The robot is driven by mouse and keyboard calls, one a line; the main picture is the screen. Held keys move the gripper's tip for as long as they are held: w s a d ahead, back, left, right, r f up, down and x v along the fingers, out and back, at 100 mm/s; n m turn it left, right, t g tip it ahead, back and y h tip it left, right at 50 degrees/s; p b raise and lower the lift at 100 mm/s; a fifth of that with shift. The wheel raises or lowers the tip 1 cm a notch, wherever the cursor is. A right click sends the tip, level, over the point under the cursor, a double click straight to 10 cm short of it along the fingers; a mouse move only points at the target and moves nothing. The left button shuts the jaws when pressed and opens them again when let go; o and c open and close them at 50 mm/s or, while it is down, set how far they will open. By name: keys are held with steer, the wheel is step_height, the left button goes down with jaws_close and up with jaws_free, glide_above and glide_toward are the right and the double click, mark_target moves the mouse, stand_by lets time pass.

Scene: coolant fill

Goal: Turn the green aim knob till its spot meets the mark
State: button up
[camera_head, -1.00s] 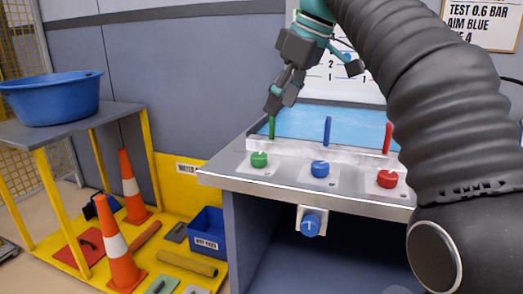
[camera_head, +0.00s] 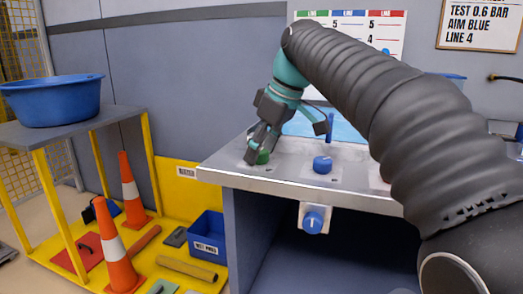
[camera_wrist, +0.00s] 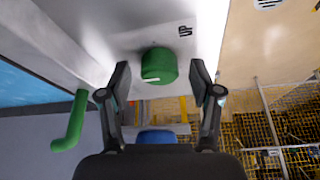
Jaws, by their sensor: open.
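The green aim knob (camera_head: 264,157) sits at the left of the metal bench top, partly covered by my gripper (camera_head: 257,155) in the head view. In the wrist view, the green knob (camera_wrist: 158,66) is between the tips of my open gripper (camera_wrist: 160,72), with a gap to each finger. A short white line shows on the knob's near face. Small dark lettering (camera_wrist: 185,31) is on the panel beside it. I cannot make out the mark clearly.
A blue knob (camera_head: 322,165) is right of the green one, and another blue knob (camera_head: 312,220) is on the bench front. A green bent pipe (camera_wrist: 72,122) stands left in the wrist view. A blue tub (camera_head: 52,100) is on a side table.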

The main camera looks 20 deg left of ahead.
steer(key=c, duration=1.1)
steer(key=shift+c, duration=0.2)
steer(key=shift+m, duration=0.3)
steer(key=m+p, duration=0.1)
steer(key=m+t+p, duration=0.1)
steer(key=m, duration=0.1)
steer(key=shift+s+r+m+h, duration=0.1)
steer(key=shift+s+m+h, duration=0.05)
steer(key=shift+m+h, duration=0.2)
steer(key=shift+a+m+t+h+p, duration=0.1)
steer(key=shift+m+t+h+p, duration=0.55)
steer(key=shift+m, duration=1.5)
